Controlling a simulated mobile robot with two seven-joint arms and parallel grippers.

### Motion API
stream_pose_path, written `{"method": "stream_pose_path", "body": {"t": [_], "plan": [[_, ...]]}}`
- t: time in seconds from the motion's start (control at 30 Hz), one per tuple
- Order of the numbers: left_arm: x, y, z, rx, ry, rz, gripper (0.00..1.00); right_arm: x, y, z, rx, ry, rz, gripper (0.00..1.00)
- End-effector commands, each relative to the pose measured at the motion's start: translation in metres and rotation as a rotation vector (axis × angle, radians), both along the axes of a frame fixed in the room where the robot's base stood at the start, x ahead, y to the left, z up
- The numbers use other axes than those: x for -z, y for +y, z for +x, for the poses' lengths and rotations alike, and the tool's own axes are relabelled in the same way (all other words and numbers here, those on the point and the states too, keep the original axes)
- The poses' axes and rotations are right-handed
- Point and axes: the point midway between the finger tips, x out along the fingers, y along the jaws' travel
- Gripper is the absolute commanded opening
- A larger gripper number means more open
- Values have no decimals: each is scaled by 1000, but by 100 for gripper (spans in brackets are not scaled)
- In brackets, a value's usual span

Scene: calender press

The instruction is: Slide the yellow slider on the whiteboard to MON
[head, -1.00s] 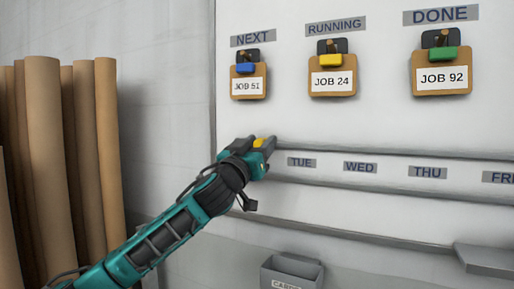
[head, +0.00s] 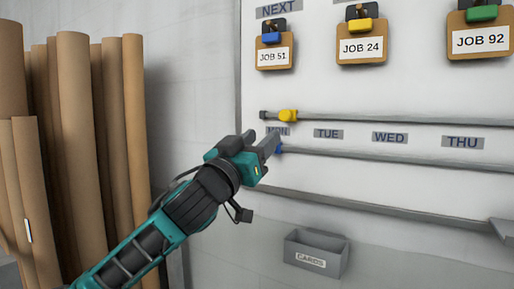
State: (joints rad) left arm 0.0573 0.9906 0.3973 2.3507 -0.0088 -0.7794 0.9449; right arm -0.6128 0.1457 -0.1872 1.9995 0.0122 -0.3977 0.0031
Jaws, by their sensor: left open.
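The yellow slider (head: 288,115) sits on the upper rail (head: 380,124) of the whiteboard, close to its left end. It is above the MON label (head: 278,131), a little right of the label's middle in the picture. My left gripper (head: 261,141) is open and empty. Its fingers are below and to the left of the yellow slider, apart from it, and partly cover the MON label's lower left. A blue slider (head: 279,149) shows on the lower rail (head: 370,156), just beside a fingertip; I cannot tell if they touch. My right gripper is out of view.
TUE (head: 328,133), WED (head: 390,138) and THU (head: 462,142) labels run to the right. Clipboards hang above. A grey cards box (head: 317,254) is below the board. Brown rolls (head: 75,130) stand at left. The upper rail right of the yellow slider is clear.

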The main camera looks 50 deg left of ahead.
Motion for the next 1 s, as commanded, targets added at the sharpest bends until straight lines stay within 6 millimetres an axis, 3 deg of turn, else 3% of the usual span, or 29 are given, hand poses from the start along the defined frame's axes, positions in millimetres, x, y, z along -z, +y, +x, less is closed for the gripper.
{"method": "stream_pose_path", "body": {"t": [0.33, 0.47, 0.73, 1.0], "plan": [[2, -1, -5, -2, 0, 1, 47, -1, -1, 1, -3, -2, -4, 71], [2, 0, -5, -2, 0, -3, 55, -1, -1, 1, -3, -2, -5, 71], [6, 5, -16, -12, 8, -29, 55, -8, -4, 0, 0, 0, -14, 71], [11, -3, -25, -2, 0, -13, 55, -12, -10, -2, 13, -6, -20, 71]]}}
